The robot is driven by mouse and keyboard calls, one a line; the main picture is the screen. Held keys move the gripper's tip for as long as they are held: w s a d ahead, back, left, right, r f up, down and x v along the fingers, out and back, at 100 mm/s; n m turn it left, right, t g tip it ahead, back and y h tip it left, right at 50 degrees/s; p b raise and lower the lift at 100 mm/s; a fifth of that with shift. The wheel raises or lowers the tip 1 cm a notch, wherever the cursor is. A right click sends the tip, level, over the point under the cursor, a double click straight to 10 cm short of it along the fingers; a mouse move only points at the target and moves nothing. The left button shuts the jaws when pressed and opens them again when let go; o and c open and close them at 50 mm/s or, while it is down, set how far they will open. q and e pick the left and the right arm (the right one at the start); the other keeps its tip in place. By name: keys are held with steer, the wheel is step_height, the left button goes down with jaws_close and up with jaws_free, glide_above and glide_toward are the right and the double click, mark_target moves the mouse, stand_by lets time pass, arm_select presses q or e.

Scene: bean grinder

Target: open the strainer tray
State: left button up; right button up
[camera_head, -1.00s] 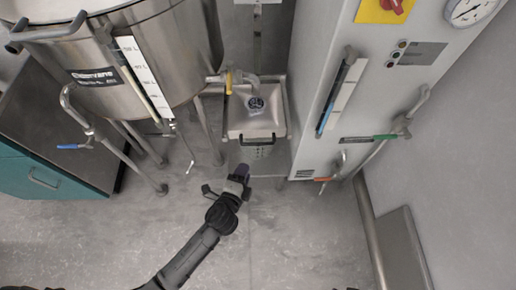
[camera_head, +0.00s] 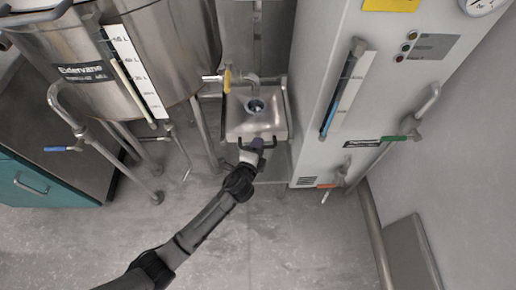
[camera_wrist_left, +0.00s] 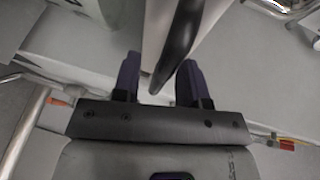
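The strainer tray (camera_head: 238,124) is a square metal basin with a round drain, between the steel tank and the grey cabinet in the head view. Its black handle (camera_head: 273,142) is on the near front edge, partly hidden by my left gripper. My left gripper (camera_head: 257,144) is at this handle. In the left wrist view my left gripper (camera_wrist_left: 158,78) has its two dark fingers apart. The black handle bar (camera_wrist_left: 180,38) runs into the gap between them, nearer the right finger, with no clear grip on it. My right gripper is not in view.
The steel tank (camera_head: 85,100) on pipe legs stands left of the tray. The cabinet (camera_head: 310,110) with gauge and valves stands close on the right. A yellow-handled tap (camera_head: 227,80) is over the tray's back left. The floor (camera_head: 300,240) in front is open.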

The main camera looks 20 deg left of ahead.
arm_select(q)
steer(key=shift+w, duration=0.25)
steer(key=shift+c, duration=0.2)
jaws_close()
stand_by(0.3)
